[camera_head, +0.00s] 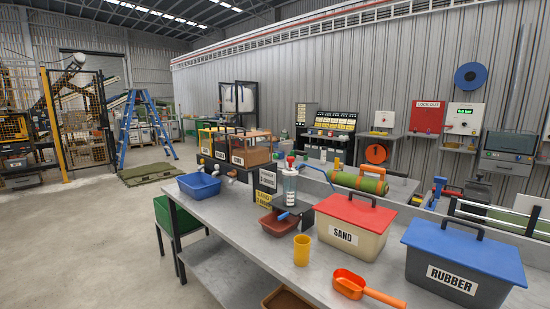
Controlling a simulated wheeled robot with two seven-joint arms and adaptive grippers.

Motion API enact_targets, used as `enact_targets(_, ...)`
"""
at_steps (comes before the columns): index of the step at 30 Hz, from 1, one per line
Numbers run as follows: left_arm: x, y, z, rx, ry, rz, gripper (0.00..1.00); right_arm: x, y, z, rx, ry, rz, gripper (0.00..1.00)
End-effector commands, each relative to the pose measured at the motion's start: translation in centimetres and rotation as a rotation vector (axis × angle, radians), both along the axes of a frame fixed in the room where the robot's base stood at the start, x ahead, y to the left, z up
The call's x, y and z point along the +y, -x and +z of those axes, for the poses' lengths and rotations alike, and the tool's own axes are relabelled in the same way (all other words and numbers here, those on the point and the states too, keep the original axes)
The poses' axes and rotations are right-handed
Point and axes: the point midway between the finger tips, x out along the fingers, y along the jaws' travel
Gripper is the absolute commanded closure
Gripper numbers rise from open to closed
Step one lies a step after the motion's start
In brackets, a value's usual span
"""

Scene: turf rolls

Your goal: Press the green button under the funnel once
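I cannot make out a funnel for certain, and I see no green button under one. A clear upright cylinder (290,186) with a red top stands on the grey bench, beside a dark labelled box (268,179). A brownish-red tray (279,223) sits in front of it. Whether a button is on or behind these is too small to tell. A white wall box (463,119) with a green display hangs at the back right. Neither of my grippers is in view.
The grey bench (225,225) carries a blue tray (199,185), a yellow cup (302,250), an orange scoop (362,287), a sand bin (354,228) and a rubber bin (464,264). A green bin (173,223) stands at its left. The floor on the left is open.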

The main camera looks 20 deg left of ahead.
Motion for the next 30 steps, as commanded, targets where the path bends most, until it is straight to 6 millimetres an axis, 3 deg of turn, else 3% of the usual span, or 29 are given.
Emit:
enact_targets(6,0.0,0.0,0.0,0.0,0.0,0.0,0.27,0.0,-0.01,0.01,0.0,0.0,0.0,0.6)
enact_targets(23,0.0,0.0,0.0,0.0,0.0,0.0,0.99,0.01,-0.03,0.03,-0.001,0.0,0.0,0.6)
enact_targets(30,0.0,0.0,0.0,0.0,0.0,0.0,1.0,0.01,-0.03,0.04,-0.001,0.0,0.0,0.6)
